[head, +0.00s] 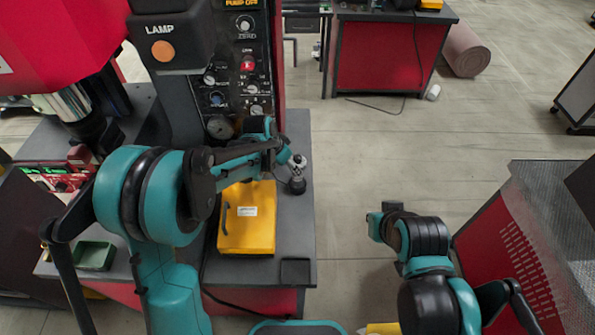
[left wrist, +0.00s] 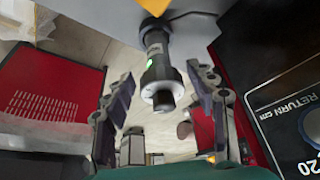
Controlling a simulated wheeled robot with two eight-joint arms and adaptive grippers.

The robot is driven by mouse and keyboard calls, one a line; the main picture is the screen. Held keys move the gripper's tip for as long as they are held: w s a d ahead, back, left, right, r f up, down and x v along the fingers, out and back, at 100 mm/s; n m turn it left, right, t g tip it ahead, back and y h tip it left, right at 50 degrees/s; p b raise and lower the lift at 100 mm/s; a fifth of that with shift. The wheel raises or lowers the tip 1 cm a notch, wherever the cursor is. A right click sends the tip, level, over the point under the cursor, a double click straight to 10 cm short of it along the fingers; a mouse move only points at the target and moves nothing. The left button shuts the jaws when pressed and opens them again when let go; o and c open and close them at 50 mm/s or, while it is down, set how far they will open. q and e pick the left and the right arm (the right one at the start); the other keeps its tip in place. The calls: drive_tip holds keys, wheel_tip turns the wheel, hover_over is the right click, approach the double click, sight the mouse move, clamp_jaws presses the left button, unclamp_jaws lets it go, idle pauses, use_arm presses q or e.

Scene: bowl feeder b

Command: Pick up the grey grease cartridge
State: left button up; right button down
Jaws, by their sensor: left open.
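A dark grey cylinder with a small green mark, which looks like the grease cartridge (left wrist: 157,72), shows in the left wrist view between the two fingers of my left gripper (left wrist: 161,80). The fingers are open, with a gap on each side of it. In the head view my left gripper (head: 288,155) is over the right edge of the grey bench, and a small dark upright piece (head: 297,185) shows just below it, probably the same cartridge. The fingers partly cover it there. My right arm is at the lower right, but its gripper cannot be made out.
A yellow case (head: 247,232) lies on the grey bench (head: 297,225) close to the left gripper. A control panel (head: 243,75) with knobs rises behind the gripper. A green tray (head: 94,256) is at the left. Open floor lies right of the bench.

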use_arm(q)
drive_tip(key=shift+w+d+f, duration=0.35)
drive_tip(key=shift+d+f, duration=0.1)
drive_tip(key=shift+f, duration=0.3)
drive_tip(key=b+x, duration=0.2)
drive_tip(key=x, duration=0.5)
drive_tip(key=shift+d+f, duration=0.15)
drive_tip(key=shift+f, duration=0.2)
clamp_jaws()
